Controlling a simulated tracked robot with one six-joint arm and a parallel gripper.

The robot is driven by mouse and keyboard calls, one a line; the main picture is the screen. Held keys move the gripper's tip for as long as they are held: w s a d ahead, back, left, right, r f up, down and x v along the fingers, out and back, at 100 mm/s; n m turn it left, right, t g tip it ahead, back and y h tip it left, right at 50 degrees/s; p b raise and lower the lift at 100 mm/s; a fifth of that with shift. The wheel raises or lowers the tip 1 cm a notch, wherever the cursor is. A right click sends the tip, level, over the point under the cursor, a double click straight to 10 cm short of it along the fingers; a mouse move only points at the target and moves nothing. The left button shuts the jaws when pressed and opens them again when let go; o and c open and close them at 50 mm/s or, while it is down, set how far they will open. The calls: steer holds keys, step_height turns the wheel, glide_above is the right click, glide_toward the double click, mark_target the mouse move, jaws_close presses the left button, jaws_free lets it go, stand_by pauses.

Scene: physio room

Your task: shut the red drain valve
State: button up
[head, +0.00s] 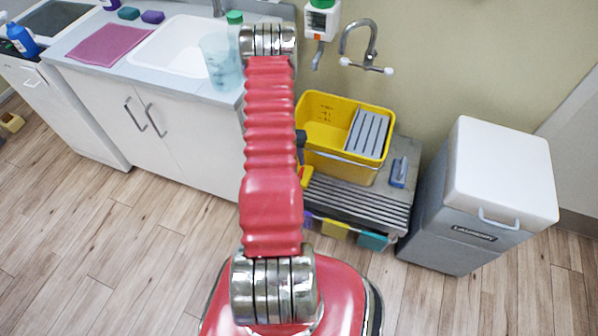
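I cannot make out a red drain valve for certain. A small yellow piece with a bit of red (305,176) shows at the right edge of my red arm, below the yellow bucket (322,113); my arm hides the rest of it. The bucket has a grey slatted wringer and stands on a grey ribbed platform (365,203). My arm runs up the middle of the head view. I cannot make out my gripper; it is hidden behind the arm or out of frame.
Left is a white sink cabinet (190,143) with a clear bluish jug (219,62) on its counter. A wall tap (365,55) is above the bucket. A grey bin labelled "LAUNDRY" (447,213) with a white lid stands right. The wooden floor in front is clear.

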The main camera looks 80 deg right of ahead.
steer(key=f, duration=0.3)
steer(key=s+f, duration=0.1)
steer(key=f, duration=0.4)
steer(key=shift+s+f, duration=0.4)
steer(key=shift+c, duration=0.7)
